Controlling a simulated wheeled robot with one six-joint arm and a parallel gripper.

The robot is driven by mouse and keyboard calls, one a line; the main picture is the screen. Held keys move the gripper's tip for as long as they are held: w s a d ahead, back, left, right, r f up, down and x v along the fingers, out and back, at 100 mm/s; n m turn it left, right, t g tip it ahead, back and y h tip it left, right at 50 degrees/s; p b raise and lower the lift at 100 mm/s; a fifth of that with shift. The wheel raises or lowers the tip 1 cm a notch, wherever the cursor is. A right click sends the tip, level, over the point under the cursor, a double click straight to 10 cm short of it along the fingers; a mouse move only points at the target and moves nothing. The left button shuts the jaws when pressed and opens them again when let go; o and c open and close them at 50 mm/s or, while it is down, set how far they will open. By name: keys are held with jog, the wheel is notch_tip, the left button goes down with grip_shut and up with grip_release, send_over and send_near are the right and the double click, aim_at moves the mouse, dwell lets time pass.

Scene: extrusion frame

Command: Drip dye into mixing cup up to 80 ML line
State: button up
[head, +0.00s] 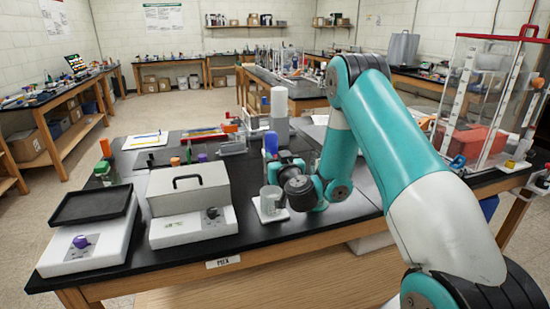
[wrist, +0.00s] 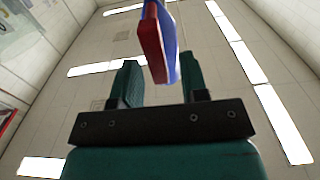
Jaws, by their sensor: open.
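A clear cup (head: 270,199) stands upright on a small white pad (head: 272,214) near the front edge of the black bench. No liquid level or line can be read on it. My gripper (head: 283,159) is just behind and above the cup, with its jaws open. A blue item (head: 271,142), perhaps the dye bottle, shows at the fingers. In the wrist view a blue item with a red face (wrist: 158,45) stands between the two green fingers of my gripper (wrist: 160,82). I cannot tell whether the fingers touch it.
Left of the cup are a grey lidded box with a handle (head: 187,186) on a white base, and a black tray (head: 92,204) on another white base. A clear enclosure (head: 487,85) stands at the right. A white cylinder (head: 279,108) stands behind my gripper.

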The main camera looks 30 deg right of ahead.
grip_shut()
jog(key=shift+d+m, duration=0.1)
jog(key=shift+m, duration=0.2)
jog(key=shift+s+d+f+m+b, duration=0.2)
jog(key=shift+d+f+m+b, duration=0.6)
jog(key=shift+m, duration=1.65)
jog(key=shift+s+d+f+m+b, duration=0.35)
jog(key=shift+m+b, duration=0.75)
jog(key=shift+m, duration=1.4)
jog(key=shift+s+d+f+m+b, duration=0.1)
jog(key=shift+d+f+m+b, duration=0.75)
jog(key=shift+m, duration=1.6)
jog(key=shift+a+r, duration=0.15)
grip_release()
jog(key=shift+r, duration=0.1)
